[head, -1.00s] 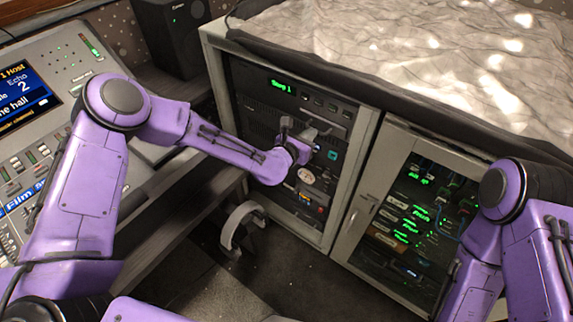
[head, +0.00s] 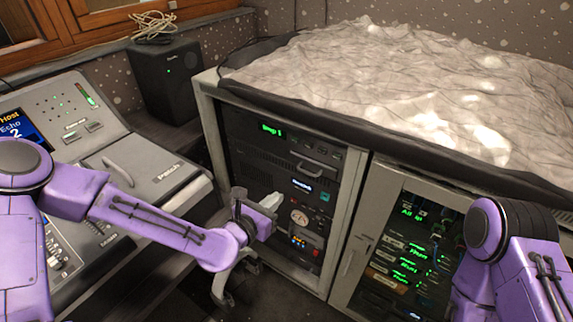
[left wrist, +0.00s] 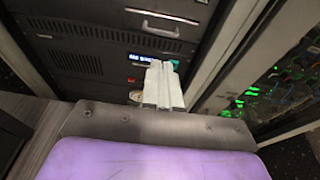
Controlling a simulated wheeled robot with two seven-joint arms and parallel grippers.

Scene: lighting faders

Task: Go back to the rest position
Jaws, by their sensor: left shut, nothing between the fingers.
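My left gripper (head: 270,201) is shut and empty in the head view, in front of the open-fronted equipment rack (head: 212,120). Its closed pale fingers also show in the left wrist view (left wrist: 162,86), pointing at the rack units and apart from them as far as I can tell. My left arm reaches in from the left, across the edge of the lighting console (head: 140,160). My right arm stands at the lower right of the head view; its gripper is out of the picture.
A glass-doored cabinet (head: 350,262) with green-lit units stands right of the rack. A crumpled pale cover (head: 370,75) lies on top. A black speaker (head: 165,80) with a coiled cable (head: 153,24) stands behind the console. Dark floor is free below the rack.

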